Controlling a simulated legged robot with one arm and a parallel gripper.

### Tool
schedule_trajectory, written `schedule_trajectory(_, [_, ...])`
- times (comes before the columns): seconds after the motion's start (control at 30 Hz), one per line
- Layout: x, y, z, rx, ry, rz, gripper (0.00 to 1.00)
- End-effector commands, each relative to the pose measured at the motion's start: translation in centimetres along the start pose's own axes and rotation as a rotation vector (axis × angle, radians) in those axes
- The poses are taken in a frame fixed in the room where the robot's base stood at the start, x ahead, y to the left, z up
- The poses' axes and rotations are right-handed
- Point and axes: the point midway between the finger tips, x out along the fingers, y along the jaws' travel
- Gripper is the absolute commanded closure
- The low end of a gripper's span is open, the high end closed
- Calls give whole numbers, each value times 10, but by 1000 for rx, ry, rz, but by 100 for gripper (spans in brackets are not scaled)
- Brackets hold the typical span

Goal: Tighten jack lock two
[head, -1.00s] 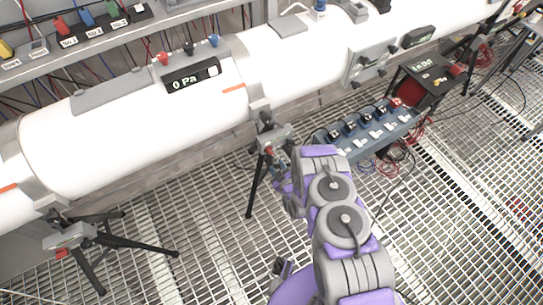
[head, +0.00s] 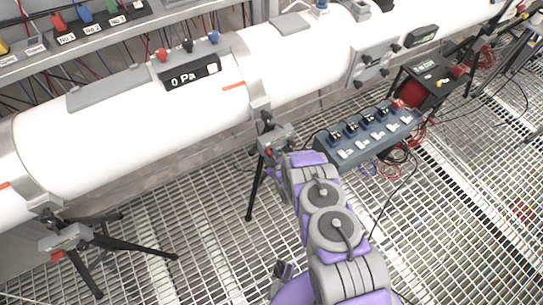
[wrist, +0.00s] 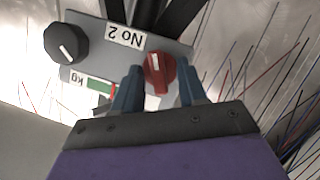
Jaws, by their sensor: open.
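Jack two's grey panel (wrist: 120,55), marked "No 2", shows upside down in the wrist view. It carries a red lock knob (wrist: 159,72), a black knob (wrist: 66,43) with a white pointer line and a small green and red gauge (wrist: 101,87). My gripper (wrist: 160,82) is open, with one blue finger on each side of the red knob. I cannot tell whether the fingers touch it. In the head view, the jack (head: 275,137) stands on a tripod under the white tube, and my arm hides most of my gripper.
The white tube (head: 130,120) with a "0 Pa" display (head: 192,77) runs above the jack. Another tripod jack (head: 65,238) stands at left. A blue switch box (head: 365,140) and cables lie right of my arm. Open grating floor lies at right.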

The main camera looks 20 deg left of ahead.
Motion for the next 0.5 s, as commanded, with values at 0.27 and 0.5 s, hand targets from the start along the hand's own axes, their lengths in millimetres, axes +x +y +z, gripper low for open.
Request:
schedule_trajectory(0.27, [0, 0, 0, 0, 0, 0, 80])
schedule_trajectory(0.5, [0, 0, 0, 0, 0, 0, 100])
